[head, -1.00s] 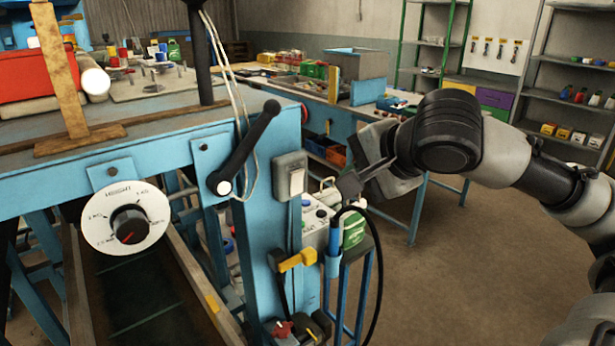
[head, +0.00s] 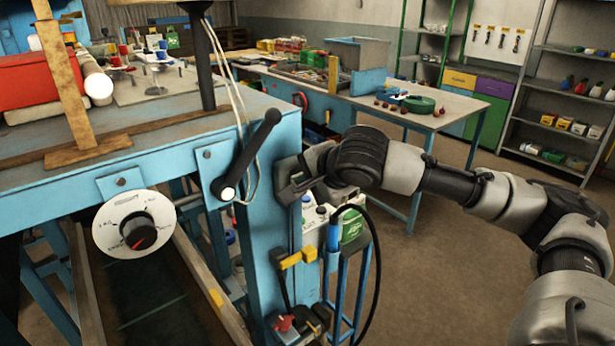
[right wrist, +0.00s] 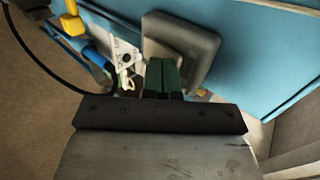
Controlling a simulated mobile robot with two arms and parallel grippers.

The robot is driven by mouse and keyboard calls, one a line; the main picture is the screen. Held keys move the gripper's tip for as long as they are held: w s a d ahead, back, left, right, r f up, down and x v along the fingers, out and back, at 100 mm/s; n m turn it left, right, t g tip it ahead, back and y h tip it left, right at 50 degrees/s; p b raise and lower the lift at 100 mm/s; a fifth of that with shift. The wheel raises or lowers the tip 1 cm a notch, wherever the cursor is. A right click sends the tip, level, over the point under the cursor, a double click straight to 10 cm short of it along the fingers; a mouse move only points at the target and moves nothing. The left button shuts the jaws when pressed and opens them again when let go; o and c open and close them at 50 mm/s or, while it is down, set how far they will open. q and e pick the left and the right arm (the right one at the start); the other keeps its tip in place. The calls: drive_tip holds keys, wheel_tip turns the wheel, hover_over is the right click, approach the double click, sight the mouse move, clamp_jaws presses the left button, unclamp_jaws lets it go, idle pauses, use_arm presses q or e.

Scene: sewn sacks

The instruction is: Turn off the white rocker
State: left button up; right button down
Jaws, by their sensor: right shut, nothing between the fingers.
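The grey switch box (right wrist: 203,38) is on the side of the blue machine frame. In the right wrist view, a pale patch (right wrist: 155,50) on its face seems to be part of the white rocker, mostly covered by my fingers. In the head view my right gripper (head: 292,188) hides the rocker and most of the box. My right gripper is shut and empty, and its fingertips (right wrist: 165,64) are right at the front of the box. I cannot tell whether they touch the rocker, or which way it is tilted. My left gripper is not in view.
A black lever (head: 250,155) and a round white dial (head: 134,224) are on the frame left of the box. Below are a yellow-handled part (head: 297,258), a red knob (head: 284,323) and a hanging black cable (head: 378,270). Open floor lies to the right.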

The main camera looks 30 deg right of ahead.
drive_tip(key=shift+w+r, duration=0.15)
drive_tip(key=shift+w, duration=0.15)
drive_tip(key=shift+r+p, duration=0.1)
drive_tip(key=shift+p, duration=0.25)
drive_tip(key=shift+r+p, duration=0.65)
drive_tip(key=shift+r, duration=0.05)
